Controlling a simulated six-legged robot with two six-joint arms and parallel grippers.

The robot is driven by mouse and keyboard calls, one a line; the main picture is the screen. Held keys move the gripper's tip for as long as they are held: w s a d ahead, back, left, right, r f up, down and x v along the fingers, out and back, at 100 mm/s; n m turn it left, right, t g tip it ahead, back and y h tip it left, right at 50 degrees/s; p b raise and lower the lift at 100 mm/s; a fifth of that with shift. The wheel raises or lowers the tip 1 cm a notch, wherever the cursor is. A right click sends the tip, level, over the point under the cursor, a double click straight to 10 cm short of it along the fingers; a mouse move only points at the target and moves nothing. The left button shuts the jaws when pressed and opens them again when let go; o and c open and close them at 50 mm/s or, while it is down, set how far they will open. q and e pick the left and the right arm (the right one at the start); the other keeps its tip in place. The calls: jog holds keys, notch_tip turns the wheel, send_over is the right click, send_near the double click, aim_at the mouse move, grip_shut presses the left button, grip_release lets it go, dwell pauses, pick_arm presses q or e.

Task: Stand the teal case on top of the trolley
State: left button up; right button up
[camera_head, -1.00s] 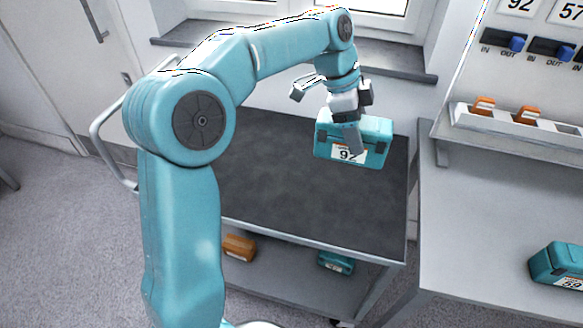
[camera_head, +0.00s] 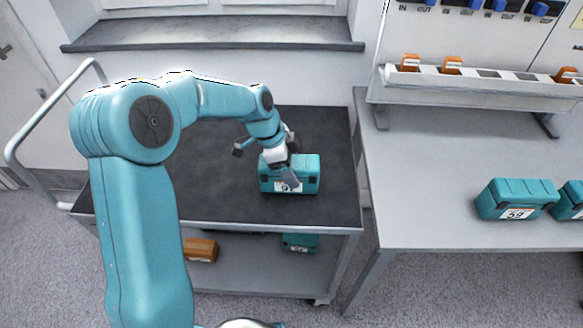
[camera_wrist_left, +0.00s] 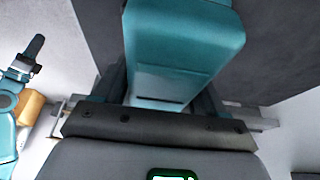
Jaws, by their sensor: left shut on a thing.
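The teal case (camera_head: 306,177) is at the right part of the dark trolley top (camera_head: 225,195), with its white number label facing the front. My left gripper (camera_head: 288,172) is shut on it from above, one finger in front of its label. The case looks upright and at or very close to the top; I cannot tell whether it touches. In the left wrist view the case (camera_wrist_left: 180,45) fills the space between the fingers. What seems to be my right gripper (camera_wrist_left: 25,60) shows at the left edge of that view; its jaw state is unclear.
An orange case (camera_head: 200,250) and another teal case (camera_head: 300,242) are on the trolley's lower shelf. The grey table (camera_head: 430,210) at right holds more teal cases (camera_head: 517,199). A rack (camera_head: 490,87) with orange pieces stands at its back. The trolley top's left is clear.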

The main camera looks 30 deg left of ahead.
pick_arm(q)
jog(key=shift+f, duration=0.2)
jog(key=shift+r, duration=0.1)
jog(key=shift+f, duration=0.25)
jog(key=o, duration=1.4)
jog(key=shift+r, duration=0.1)
